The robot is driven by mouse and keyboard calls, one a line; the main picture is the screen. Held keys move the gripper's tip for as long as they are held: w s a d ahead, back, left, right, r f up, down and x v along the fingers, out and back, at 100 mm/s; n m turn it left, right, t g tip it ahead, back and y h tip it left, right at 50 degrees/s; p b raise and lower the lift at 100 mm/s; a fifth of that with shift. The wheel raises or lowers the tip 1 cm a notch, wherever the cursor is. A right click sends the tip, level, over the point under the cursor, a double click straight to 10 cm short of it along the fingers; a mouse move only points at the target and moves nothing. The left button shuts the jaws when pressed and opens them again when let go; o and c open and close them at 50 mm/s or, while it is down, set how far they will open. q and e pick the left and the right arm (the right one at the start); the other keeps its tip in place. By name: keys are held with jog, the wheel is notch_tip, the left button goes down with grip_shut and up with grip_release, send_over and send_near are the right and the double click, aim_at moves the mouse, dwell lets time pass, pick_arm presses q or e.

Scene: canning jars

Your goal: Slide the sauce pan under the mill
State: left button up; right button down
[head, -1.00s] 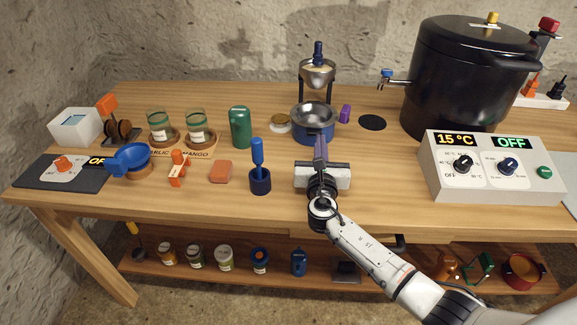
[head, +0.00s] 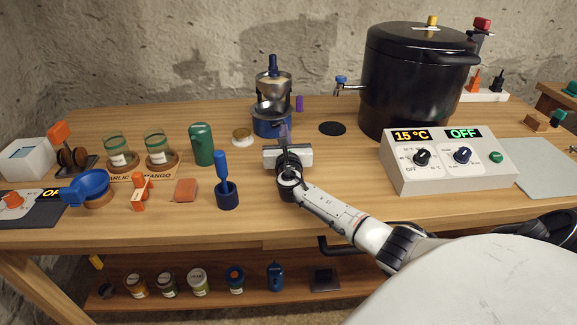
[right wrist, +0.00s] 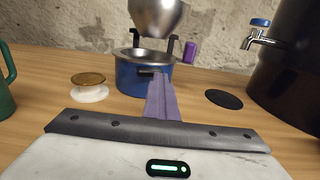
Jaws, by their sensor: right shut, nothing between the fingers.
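The sauce pan (head: 271,127) is blue with a steel inside and stands on the table directly below the mill. The mill (head: 272,86) has a steel bowl, dark posts and a dark blue knob on top. In the right wrist view the pan (right wrist: 132,82) sits under the round steel bottom of the mill (right wrist: 157,15). My right gripper (head: 284,133) is shut and empty. Its fingers (right wrist: 160,97) point at the pan's front side; I cannot tell whether they touch it. My left gripper is not in view.
A gold-lidded white jar (head: 242,136) stands left of the pan. A purple item (head: 299,103) and a flat black disc (head: 332,128) are to the right. The big black pot (head: 415,85) and the control box (head: 450,163) bound the right side. A blue plunger (head: 226,185) stands front left.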

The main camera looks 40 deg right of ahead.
jog(key=shift+w+a+r+p, duration=0.1)
jog(key=shift+a+r+p, duration=0.25)
jog(key=shift+r, duration=0.1)
jog(key=p+v, duration=0.2)
jog(key=v, duration=0.1)
jog(key=shift+s+d+f, duration=0.15)
jog(key=shift+s+d, duration=0.05)
jog(key=shift+s, duration=0.05)
jog(key=v, duration=0.9)
jog(key=shift+s+f+p, duration=0.2)
jog(key=shift+s+p, duration=0.1)
jog(key=shift+s, duration=0.15)
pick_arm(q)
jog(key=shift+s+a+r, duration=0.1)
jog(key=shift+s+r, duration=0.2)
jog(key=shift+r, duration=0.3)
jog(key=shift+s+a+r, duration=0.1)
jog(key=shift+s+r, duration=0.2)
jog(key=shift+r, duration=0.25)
pick_arm(e)
jog(key=shift+s+a, duration=0.2)
jog(key=shift+s, duration=0.1)
jog(key=shift+f, duration=0.1)
